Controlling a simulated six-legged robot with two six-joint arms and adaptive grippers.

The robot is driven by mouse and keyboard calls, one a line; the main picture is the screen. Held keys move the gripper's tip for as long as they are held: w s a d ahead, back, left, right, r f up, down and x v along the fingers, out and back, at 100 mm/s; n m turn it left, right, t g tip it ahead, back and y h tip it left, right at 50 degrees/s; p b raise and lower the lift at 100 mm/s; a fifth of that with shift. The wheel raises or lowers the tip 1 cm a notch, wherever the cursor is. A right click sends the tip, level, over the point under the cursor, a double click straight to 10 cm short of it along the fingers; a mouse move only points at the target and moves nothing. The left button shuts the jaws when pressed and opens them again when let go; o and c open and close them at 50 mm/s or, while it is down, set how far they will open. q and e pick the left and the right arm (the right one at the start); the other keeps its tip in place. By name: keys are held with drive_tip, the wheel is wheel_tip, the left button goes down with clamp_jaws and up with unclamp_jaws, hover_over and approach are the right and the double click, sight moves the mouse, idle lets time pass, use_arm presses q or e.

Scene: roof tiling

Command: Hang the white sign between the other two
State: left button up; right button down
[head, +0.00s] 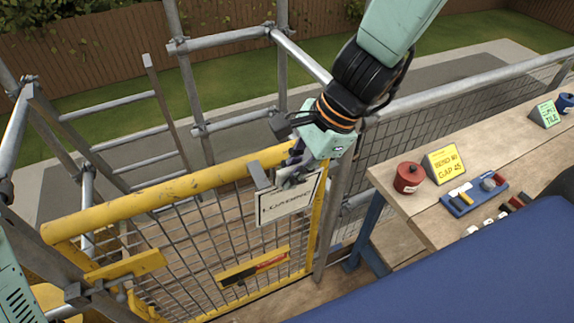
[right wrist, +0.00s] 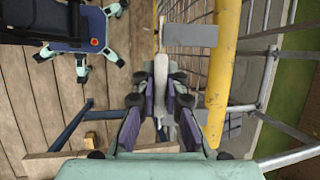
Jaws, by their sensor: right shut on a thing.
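The white sign (head: 288,208), with dark lettering, is in front of the mesh of the yellow gate (head: 190,186), just below its top rail. My right gripper (head: 296,172) is shut on the sign's upper edge. In the right wrist view the sign (right wrist: 161,65) shows edge-on between the fingers of my right gripper (right wrist: 162,92). A grey hook plate (head: 260,174) is beside the gripper at the rail; I cannot tell whether it bears on the rail. A yellow plate with red and black marks (head: 253,267) is low on the gate's mesh. My left gripper is out of view.
Grey scaffold tubes (head: 190,90) stand behind and left of the gate. A wooden bench (head: 410,208) at right carries a red pot (head: 409,177), a yellow card (head: 443,165), a blue tray (head: 474,193) and a green card (head: 545,114).

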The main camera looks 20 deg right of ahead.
drive_tip(key=s+b, duration=0.1)
drive_tip(key=s, duration=0.5)
drive_tip(key=shift+s+d, duration=0.3)
drive_tip(key=shift+s, duration=0.05)
idle(0.3)
drive_tip(key=shift+f, duration=0.1)
